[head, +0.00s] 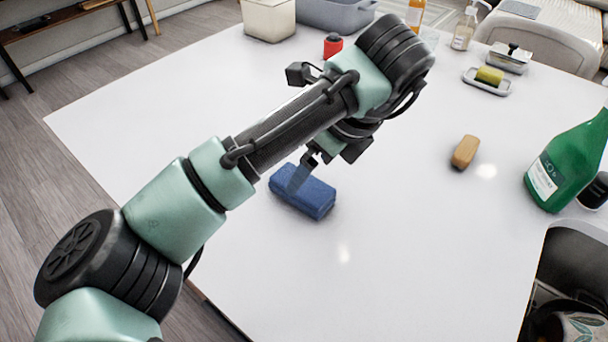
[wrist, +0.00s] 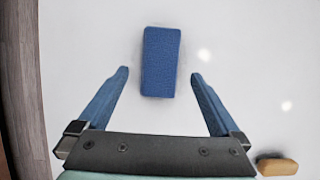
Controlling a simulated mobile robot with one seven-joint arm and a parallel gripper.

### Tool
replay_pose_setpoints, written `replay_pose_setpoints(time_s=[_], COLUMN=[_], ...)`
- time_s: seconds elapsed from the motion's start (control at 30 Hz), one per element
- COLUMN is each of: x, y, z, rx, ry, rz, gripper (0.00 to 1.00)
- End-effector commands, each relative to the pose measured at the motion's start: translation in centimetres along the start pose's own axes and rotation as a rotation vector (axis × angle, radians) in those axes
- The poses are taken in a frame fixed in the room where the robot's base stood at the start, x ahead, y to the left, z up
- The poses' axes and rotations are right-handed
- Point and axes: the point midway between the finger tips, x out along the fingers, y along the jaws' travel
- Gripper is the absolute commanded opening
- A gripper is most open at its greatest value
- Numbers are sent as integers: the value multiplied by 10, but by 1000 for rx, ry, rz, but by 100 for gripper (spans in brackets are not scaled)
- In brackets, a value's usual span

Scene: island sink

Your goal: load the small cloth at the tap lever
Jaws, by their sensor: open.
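A blue, soft-looking rectangular block (head: 312,198), which may be the small cloth folded up, lies flat on the white island top. In the wrist view the blue block (wrist: 161,62) sits upright in the picture, centred between and slightly beyond my fingertips. My gripper (wrist: 160,76) is open, with a blue finger on each side and clear white gaps to the block. In the head view my gripper (head: 300,177) points down over the block, partly hidden by my wrist. I cannot make out a tap lever in either view.
A tan bar (head: 465,152) lies right of the block. A red-topped item (head: 333,45), a yellow sponge on a tray (head: 489,76) and a beige bin (head: 268,18) stand farther back.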

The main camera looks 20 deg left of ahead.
Motion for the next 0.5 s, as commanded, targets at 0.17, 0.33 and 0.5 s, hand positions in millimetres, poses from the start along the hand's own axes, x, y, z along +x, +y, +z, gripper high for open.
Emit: replay_pose_setpoints(time_s=[0.17, 0.33, 0.5], x=[-37, -51, -54], y=[0, 0, -1], z=[2, 1, -1], rx=[2, 1, -1], ry=[-5, -3, 0], rz=[-1, 0, -4], gripper=[100, 100, 100])
